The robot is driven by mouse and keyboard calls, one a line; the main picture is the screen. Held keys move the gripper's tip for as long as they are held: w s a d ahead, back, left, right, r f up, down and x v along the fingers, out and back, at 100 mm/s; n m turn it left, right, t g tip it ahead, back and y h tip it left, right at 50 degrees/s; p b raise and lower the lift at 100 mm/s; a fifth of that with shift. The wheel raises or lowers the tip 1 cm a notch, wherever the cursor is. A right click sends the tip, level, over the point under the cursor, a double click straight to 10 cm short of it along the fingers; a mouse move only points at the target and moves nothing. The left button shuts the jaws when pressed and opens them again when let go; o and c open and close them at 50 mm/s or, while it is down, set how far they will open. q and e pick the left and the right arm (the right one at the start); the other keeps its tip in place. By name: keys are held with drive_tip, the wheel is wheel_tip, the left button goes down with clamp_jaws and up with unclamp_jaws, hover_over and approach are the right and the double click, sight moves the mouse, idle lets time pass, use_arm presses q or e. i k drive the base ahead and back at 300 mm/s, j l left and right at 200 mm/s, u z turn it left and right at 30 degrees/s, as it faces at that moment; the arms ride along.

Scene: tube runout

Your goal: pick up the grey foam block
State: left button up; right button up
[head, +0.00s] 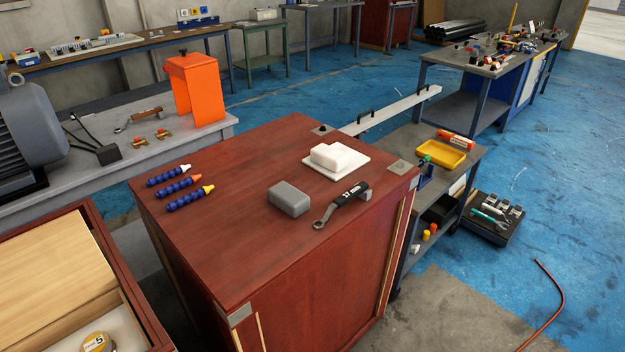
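The grey foam block (289,199) lies on top of the dark red wooden cabinet (240,245), near the middle of its top. It is a small rounded rectangular block, and nothing covers it. Neither of my grippers shows in the head view, so nothing is seen touching the block.
A black-handled wrench tool (342,204) lies close to the right of the block. A white block on a white plate (336,164) sits behind it. Several blue segmented tubes (181,186) lie at the left. The cabinet's front top area is clear. An orange stand (195,88) is behind.

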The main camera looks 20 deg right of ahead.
sight(294, 202)
drive_tip(key=i+l, duration=0.1)
drive_tip(key=l, duration=0.3)
drive_tip(key=i+l, duration=0.15)
drive_tip(key=l, duration=0.2)
drive_tip(key=i+l, duration=0.1)
drive_tip(key=l, duration=0.3)
drive_tip(key=i+l, duration=0.15)
drive_tip(key=l, duration=0.25)
